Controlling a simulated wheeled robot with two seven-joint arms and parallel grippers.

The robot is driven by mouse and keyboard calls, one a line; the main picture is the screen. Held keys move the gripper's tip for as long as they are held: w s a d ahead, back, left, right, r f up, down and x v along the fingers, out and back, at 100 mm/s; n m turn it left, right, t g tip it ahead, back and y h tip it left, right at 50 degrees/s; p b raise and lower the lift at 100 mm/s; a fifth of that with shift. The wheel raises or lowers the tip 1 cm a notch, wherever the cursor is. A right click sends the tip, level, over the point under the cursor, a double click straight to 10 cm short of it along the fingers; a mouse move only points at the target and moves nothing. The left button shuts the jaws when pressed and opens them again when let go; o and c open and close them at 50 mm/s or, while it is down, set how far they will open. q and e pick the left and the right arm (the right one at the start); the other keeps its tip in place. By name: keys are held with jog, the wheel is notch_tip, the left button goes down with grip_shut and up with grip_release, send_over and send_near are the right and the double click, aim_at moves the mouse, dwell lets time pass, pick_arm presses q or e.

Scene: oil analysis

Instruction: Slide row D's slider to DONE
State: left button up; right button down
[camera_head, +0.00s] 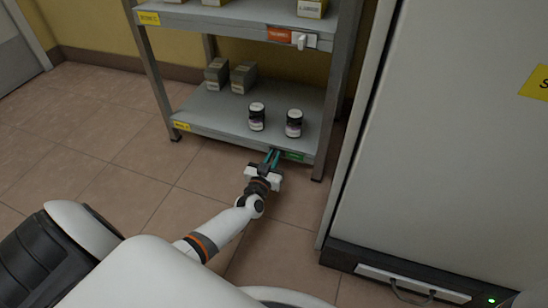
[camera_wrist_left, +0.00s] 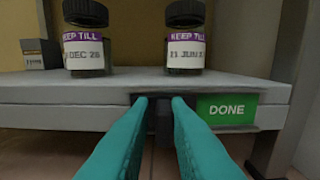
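Row D is the lowest shelf (camera_head: 215,125), with a yellow label at its front left. Its front edge has a dark slider slot and a green DONE panel (camera_head: 293,156), which reads clearly in the left wrist view (camera_wrist_left: 226,110). A dark slider knob (camera_wrist_left: 163,118) shows just left of the panel, partly hidden by my fingers. My left gripper (camera_head: 273,155) is at the shelf edge. Its two teal fingers (camera_wrist_left: 160,102) stand apart on either side of the knob, with a gap visible; firm contact cannot be told. My right gripper is not in view.
Two dark jars (camera_head: 257,117) with purple-and-white labels stand on the shelf above the slider. Two grey boxes (camera_head: 243,78) stand behind. The shelf above has a red panel (camera_head: 280,35) and a pale slider. A large white cabinet (camera_head: 430,150) stands right. The floor in front is clear.

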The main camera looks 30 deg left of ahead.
pick_arm(q)
jog(key=o, duration=0.3)
jog(key=shift+a, duration=0.15)
jog(key=shift+s, duration=0.15)
jog(key=p+v, duration=0.7)
jog(key=v, duration=0.5)
jog(key=shift+f, duration=0.1)
